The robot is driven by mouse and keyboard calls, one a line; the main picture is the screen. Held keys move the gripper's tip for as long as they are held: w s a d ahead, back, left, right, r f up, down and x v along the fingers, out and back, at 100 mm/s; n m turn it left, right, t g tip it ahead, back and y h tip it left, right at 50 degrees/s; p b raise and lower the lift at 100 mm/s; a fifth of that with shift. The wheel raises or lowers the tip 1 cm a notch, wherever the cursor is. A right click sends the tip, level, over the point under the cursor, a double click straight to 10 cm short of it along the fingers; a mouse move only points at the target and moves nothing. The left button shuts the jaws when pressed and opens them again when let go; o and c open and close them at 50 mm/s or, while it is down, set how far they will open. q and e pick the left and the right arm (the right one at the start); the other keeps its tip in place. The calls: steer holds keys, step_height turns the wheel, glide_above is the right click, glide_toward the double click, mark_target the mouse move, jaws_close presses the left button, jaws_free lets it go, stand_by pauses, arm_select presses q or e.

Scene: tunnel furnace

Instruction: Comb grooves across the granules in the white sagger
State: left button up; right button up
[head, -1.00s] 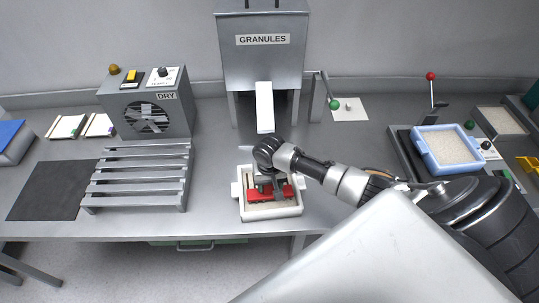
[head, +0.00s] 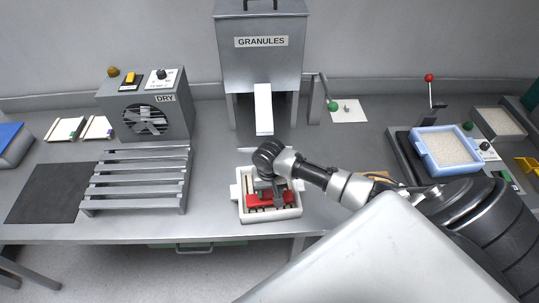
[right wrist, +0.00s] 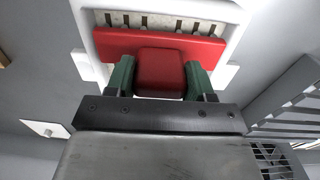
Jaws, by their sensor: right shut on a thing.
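The white sagger (head: 271,217) stands on the bench below the granule hopper's chute. It also shows at the top of the right wrist view (right wrist: 227,11). A red comb (head: 261,203) is over the inside of the sagger, lying crosswise. My right gripper (head: 270,184) is shut on the comb's red block handle (right wrist: 160,72), between green fingers in the right wrist view. I cannot tell whether these are teeth or grooves. My left gripper is not in view.
The grey hopper (head: 262,60) stands behind the sagger. A slatted rack (head: 136,180) and a dryer (head: 146,115) are to the left. A blue tray of granules (head: 446,150) is at the right. Bare bench lies between rack and sagger.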

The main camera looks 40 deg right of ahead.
steer(key=shift+r, duration=3.75)
steer(key=shift+a+b, duration=0.2)
steer(key=shift+b, duration=0.15)
steer(key=s+a+r+n+b, duration=0.1)
steer(key=s+a+n+b, duration=0.4)
steer(key=b, duration=0.8)
steer(key=s+a, duration=0.3)
steer(key=a, duration=0.1)
steer(key=shift+s+a+b, duration=0.35)
steer(key=shift+a+b, duration=0.05)
